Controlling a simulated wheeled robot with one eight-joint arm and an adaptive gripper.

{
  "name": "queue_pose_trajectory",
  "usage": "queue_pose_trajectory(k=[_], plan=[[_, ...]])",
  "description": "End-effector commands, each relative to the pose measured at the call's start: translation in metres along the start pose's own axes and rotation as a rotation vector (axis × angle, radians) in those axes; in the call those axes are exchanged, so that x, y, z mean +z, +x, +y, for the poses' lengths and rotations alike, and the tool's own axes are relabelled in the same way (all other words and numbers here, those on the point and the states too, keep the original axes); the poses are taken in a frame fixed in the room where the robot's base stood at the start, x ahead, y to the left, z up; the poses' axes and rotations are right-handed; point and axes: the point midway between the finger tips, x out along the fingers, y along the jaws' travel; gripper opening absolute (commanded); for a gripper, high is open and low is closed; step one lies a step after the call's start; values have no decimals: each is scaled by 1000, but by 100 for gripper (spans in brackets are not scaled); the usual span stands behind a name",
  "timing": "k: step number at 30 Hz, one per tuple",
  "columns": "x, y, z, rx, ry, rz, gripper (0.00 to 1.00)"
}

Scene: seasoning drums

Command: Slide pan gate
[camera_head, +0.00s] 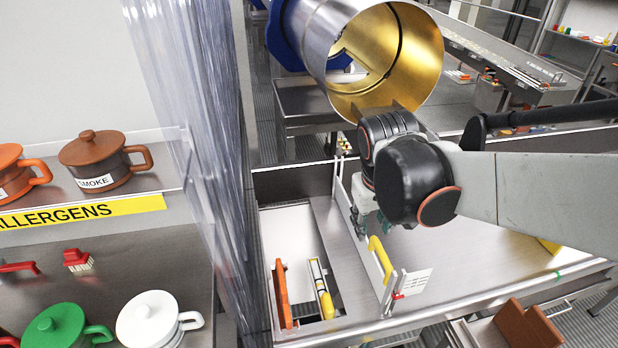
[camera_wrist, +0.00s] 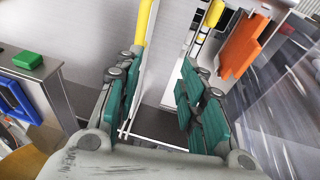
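The pan gate is a thin upright pale panel (camera_head: 362,226) with a yellow handle (camera_head: 380,257), standing across the steel pan (camera_head: 345,255). The handle also shows in the wrist view (camera_wrist: 145,22), at the top. My gripper (camera_wrist: 160,88) is open, with its teal finger pads apart on either side of the gate's edge in that view. I cannot tell whether a pad touches the gate. In the head view my gripper (camera_head: 366,223) is beside the gate's upper edge, behind the handle, and mostly hidden by my wrist.
A steel drum (camera_head: 420,55) with a golden inside hangs above and behind. An orange scraper (camera_head: 282,295) and a yellow-edged tool (camera_head: 321,290) stand in the compartment left of the gate. A clear strip curtain (camera_head: 215,130) hangs further left. The pan floor right of the gate (camera_head: 470,260) looks clear.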

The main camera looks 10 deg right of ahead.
Motion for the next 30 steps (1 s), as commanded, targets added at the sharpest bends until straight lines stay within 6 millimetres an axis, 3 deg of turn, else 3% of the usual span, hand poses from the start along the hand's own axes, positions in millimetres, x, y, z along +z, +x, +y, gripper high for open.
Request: queue_pose_trajectory(k=[1, 6, 17, 23, 30], plan=[[-11, -4, 6, 9, 2, -32, 36], [-26, 2, 19, 39, 1, -134, 36], [-32, 18, 29, 62, 2, -220, 36], [-26, 44, 30, 62, 3, -219, 36], [-16, 90, 33, 62, 3, -219, 36]])
